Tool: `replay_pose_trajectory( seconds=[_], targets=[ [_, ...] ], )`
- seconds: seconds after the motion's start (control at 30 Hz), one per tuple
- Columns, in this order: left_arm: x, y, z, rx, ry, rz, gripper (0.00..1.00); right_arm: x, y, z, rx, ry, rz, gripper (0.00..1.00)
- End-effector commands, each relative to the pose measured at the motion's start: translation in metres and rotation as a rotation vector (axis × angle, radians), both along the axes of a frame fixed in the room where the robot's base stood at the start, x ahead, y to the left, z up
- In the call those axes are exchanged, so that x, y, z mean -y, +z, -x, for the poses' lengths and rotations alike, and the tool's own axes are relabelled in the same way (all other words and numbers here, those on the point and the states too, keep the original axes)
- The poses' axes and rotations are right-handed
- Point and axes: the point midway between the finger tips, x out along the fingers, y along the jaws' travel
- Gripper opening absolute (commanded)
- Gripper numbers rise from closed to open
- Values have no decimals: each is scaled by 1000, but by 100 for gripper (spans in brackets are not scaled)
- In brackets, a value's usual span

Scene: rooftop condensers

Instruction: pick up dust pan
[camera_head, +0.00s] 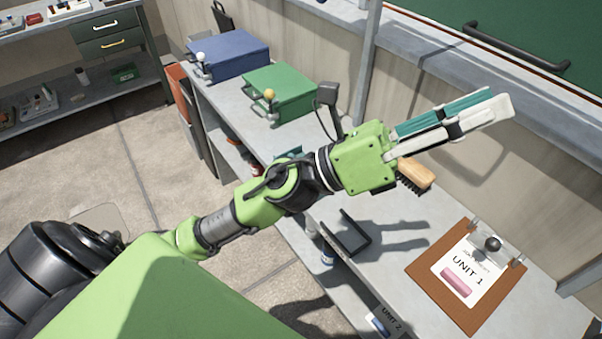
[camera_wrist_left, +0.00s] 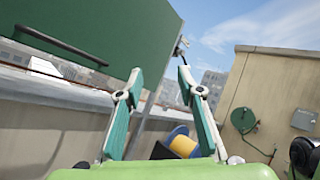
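A dark pan-like thing with a raised rim (camera_head: 346,234), which looks like the dust pan, lies at the front edge of the grey bench in the head view. My left gripper (camera_head: 497,105) is above the bench, up and to the right of it in the picture, pointing away toward the wall. In the left wrist view my left gripper (camera_wrist_left: 161,72) has its two fingers apart with nothing between them. A brush with a wooden back and dark bristles (camera_head: 416,173) shows just below the gripper, partly hidden by it. My right gripper is in neither view.
A brown clipboard (camera_head: 420,270) marked UNIT 1 lies on the bench at right. A green case (camera_head: 285,92) and a blue case (camera_head: 232,52) stand at its far left end. The left wrist view shows a blue and yellow spool (camera_wrist_left: 183,145).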

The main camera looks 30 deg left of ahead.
Motion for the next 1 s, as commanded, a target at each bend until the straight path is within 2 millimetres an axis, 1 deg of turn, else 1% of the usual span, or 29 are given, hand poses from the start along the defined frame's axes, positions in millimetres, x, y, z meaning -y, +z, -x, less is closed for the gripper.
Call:
replay_pose_trajectory(
  seconds=[0.03, 0.07, 0.1, 0.17, 0.2, 0.27, 0.3, 0.33, 0.37, 0.4, 0.47, 0.5, 0.53, 0.57, 0.6, 0.67, 0.7, 0.8, 0.9, 1.0],
  targets=[
    [20, -4, 17, 146, -32, -147, 34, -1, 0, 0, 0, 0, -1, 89],
    [32, -11, 27, 233, -52, -238, 34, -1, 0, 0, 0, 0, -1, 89],
    [44, -24, 39, 350, -78, -361, 34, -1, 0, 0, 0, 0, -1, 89],
    [57, -50, 53, 519, -119, -548, 34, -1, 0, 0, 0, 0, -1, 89],
    [61, -70, 58, 624, -149, -673, 34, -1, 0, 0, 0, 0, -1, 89],
    [59, -104, 61, 777, -193, -864, 34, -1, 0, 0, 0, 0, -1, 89],
    [52, -127, 59, 872, -226, -993, 34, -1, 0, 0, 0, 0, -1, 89],
    [44, -144, 56, 938, -252, -1092, 34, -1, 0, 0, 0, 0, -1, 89],
    [34, -161, 51, 1001, -281, -1191, 34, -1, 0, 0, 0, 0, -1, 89],
    [16, -181, 43, 1077, -321, -1323, 34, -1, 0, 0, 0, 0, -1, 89],
    [-18, -207, 27, 1173, -388, -1524, 34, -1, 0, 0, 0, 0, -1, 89],
    [-45, -220, 15, 1224, -439, -1658, 34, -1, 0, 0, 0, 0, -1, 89],
    [-67, -227, 5, 1252, -479, -1759, 34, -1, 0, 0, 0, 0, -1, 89],
    [-90, -232, -3, 1275, -521, -1855, 34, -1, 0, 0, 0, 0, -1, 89],
    [-121, -236, -14, 1290, -580, -1979, 34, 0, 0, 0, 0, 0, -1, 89],
    [-167, -235, -26, 1290, -668, -2144, 34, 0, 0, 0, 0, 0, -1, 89],
    [-194, -231, -32, 1278, -722, -2240, 34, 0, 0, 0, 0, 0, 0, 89],
    [-248, -218, -38, 1223, -842, -2417, 34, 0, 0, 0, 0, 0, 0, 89],
    [-279, -207, -39, 1170, -920, -2513, 34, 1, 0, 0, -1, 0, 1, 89],
    [-292, -207, -39, 1144, -953, -2547, 34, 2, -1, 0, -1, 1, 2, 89]
  ],
)
